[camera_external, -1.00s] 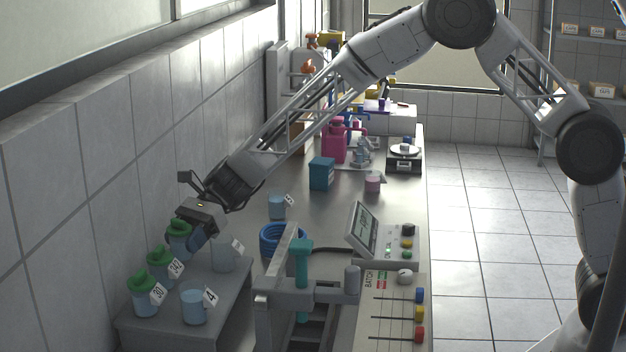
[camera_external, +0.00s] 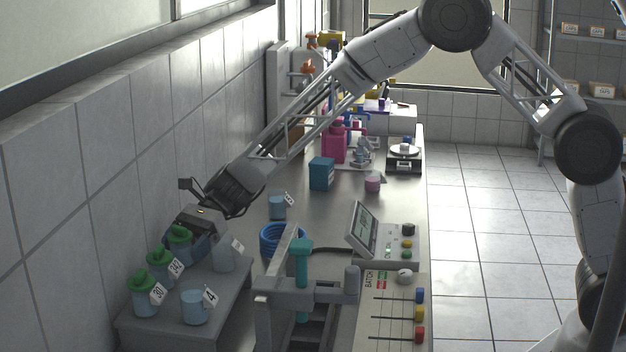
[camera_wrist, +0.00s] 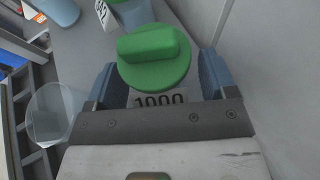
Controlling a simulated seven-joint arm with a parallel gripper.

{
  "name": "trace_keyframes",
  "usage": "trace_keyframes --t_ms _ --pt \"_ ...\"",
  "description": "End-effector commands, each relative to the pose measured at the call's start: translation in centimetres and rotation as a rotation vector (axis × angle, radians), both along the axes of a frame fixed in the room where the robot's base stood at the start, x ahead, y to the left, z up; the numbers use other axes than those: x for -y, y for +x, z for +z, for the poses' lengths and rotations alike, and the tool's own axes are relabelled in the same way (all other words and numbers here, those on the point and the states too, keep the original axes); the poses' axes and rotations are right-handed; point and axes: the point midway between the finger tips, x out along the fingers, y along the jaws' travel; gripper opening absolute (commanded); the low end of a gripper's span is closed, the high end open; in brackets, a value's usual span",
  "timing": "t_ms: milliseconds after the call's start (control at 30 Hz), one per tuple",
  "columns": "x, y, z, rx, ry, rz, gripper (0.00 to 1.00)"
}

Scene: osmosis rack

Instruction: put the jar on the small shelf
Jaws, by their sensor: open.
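A jar with a green knobbed lid (camera_external: 180,233) is at the back of a low grey platform (camera_external: 232,292), in the left of the external view. I take this platform to be the small shelf. In the wrist view the jar's lid (camera_wrist: 155,60) is centred, with a label reading 1000 below it. My gripper (camera_wrist: 158,82) is open, with one blue finger on each side of the jar. It also shows in the external view (camera_external: 193,244), around the jar. Whether the fingers touch the jar is unclear. The jar's base is hidden.
Two more green-lidded jars (camera_external: 160,262) (camera_external: 144,292), an open blue beaker (camera_external: 194,307) and a clear beaker (camera_external: 224,257) stand close by on the platform. The tiled wall (camera_external: 120,190) is close on the left. A blue coil (camera_external: 280,240) and a clamp stand (camera_external: 302,270) are to the right.

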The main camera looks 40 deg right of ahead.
Motion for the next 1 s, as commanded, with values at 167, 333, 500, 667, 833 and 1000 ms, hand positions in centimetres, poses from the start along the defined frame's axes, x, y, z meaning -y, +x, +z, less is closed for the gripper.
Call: trace_keyframes --t_ms 167,333,500,667,833,1000 --pt "0.0 0.0 0.2 0.000 0.000 0.000 0.78" --pt "0.8 0.4 0.6 0.000 0.000 -0.001 0.78" --pt "2.5 1.0 1.4 0.000 0.000 -0.001 0.78" --pt "4.6 1.9 2.4 0.002 0.000 -0.002 0.78" --pt "7.0 2.9 3.4 0.001 0.000 -0.002 0.78" --pt "8.9 3.7 4.3 0.001 0.000 -0.002 0.78"
